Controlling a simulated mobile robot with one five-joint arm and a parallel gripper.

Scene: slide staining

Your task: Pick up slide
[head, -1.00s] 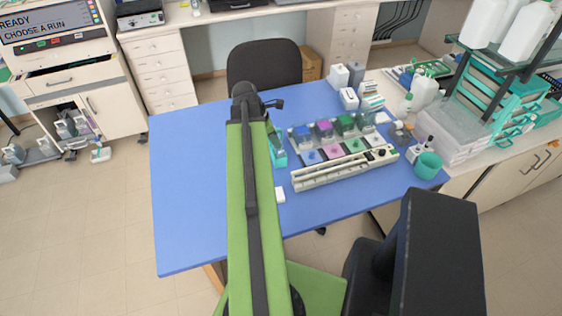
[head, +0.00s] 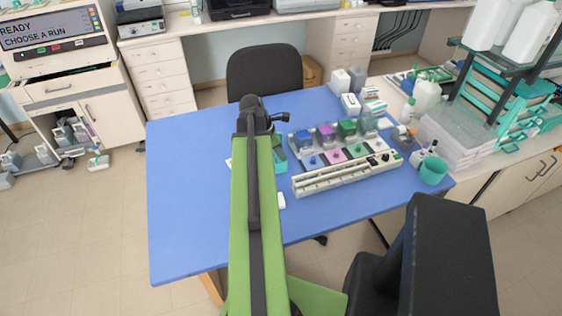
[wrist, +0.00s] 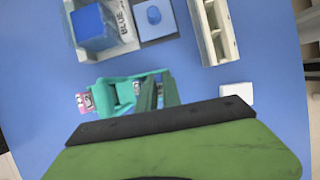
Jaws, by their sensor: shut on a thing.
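My gripper (wrist: 158,95) points down over the blue table, with its dark fingers close together at the teal holder (wrist: 125,80). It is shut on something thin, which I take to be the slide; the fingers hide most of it. A pink-and-white labelled end (wrist: 85,102) shows at the holder's left side. In the head view, my arm covers the gripper and part of the teal holder (head: 280,158).
A staining station with blue, pink and green wells and a long pale tray (head: 345,175) stands right of the holder. A small white block (head: 281,200) lies in front. A teal cup (head: 433,171) stands at the right edge. The table's left side (head: 190,200) is clear.

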